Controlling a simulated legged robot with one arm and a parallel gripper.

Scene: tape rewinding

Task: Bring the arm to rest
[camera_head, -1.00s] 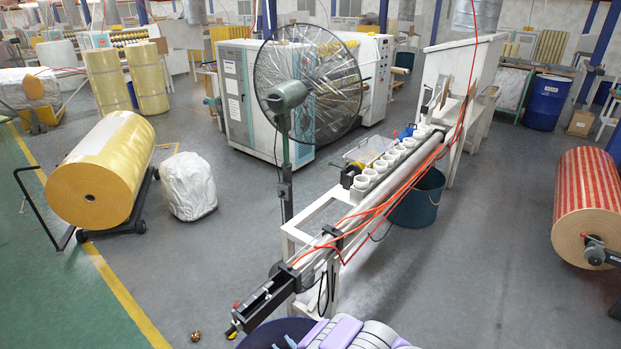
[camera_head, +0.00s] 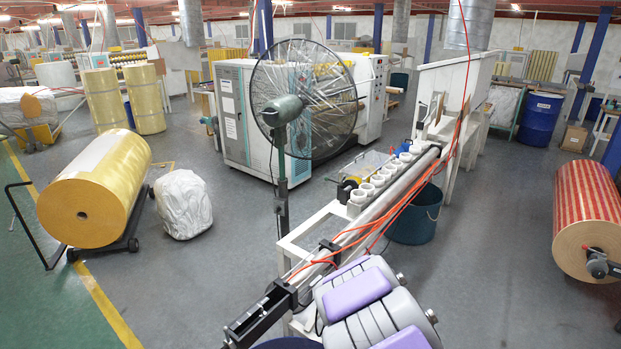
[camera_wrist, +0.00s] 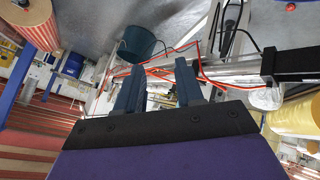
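My gripper (camera_wrist: 160,66) shows in the wrist view as two dark blue fingers standing apart. It is open, with nothing visible between the fingers. Beyond them, the wrist view shows the tape machine's long rail and orange hoses, tilted in the picture. In the head view, my purple and grey arm is at the bottom centre, in front of the near part of the long white machine (camera_head: 308,226). The gripper itself cannot be made out in the head view.
A dark teal bucket (camera_head: 416,222) stands beside the machine's rail. A large fan (camera_head: 303,98) stands behind it. A yellow roll on a cart (camera_head: 98,195) and a white covered bundle (camera_head: 183,205) are at left. A striped roll (camera_head: 588,215) is at right. Grey floor between is clear.

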